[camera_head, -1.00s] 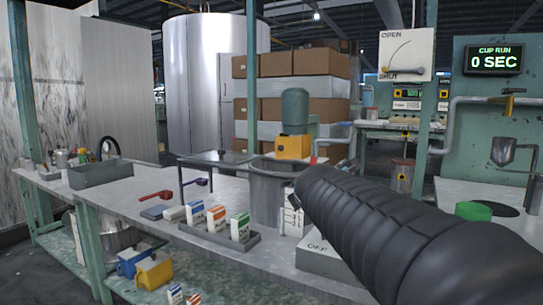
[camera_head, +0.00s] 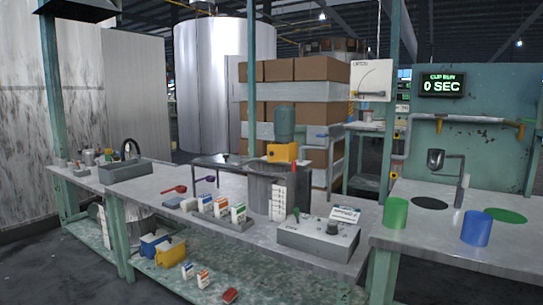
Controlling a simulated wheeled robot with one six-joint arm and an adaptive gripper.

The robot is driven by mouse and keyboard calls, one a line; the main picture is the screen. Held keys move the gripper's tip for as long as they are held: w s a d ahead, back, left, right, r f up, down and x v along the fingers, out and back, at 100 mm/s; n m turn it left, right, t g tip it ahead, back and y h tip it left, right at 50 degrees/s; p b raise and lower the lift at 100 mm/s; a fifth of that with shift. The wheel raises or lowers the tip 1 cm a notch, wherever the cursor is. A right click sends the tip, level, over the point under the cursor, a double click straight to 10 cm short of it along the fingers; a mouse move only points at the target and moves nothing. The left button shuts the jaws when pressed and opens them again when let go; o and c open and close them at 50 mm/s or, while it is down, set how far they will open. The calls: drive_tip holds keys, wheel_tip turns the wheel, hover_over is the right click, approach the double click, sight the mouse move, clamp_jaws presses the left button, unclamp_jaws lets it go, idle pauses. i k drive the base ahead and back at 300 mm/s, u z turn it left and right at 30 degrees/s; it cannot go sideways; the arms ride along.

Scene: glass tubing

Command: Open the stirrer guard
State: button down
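The stirrer stands on the bench behind the middle, with a green motor (camera_head: 285,122) on a yellow-orange housing (camera_head: 282,152). Below it is a grey metal vessel (camera_head: 263,195). A dark flat panel (camera_head: 222,162) on thin legs extends left from the vessel's top; I cannot tell for sure whether it is the guard, or whether the guard is open or shut. A white scale strip (camera_head: 278,203) stands at the vessel's front. My gripper is not in view.
A grey control box (camera_head: 319,236) with a knob sits right of the vessel. A tray (camera_head: 232,222) with small cartons is in front. A green cup (camera_head: 396,212) and a blue cup (camera_head: 476,228) stand on the right bench. Floor at lower left is clear.

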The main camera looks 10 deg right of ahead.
sight(281, 157)
drive_tip(key=u, duration=0.75)
drive_tip(key=i, duration=0.85)
drive_tip(key=u, duration=0.75)
drive_tip(key=i, duration=1.65)
drive_tip(key=z, duration=0.8)
drive_tip(key=i, duration=0.9)
drive_tip(key=z, duration=1.05)
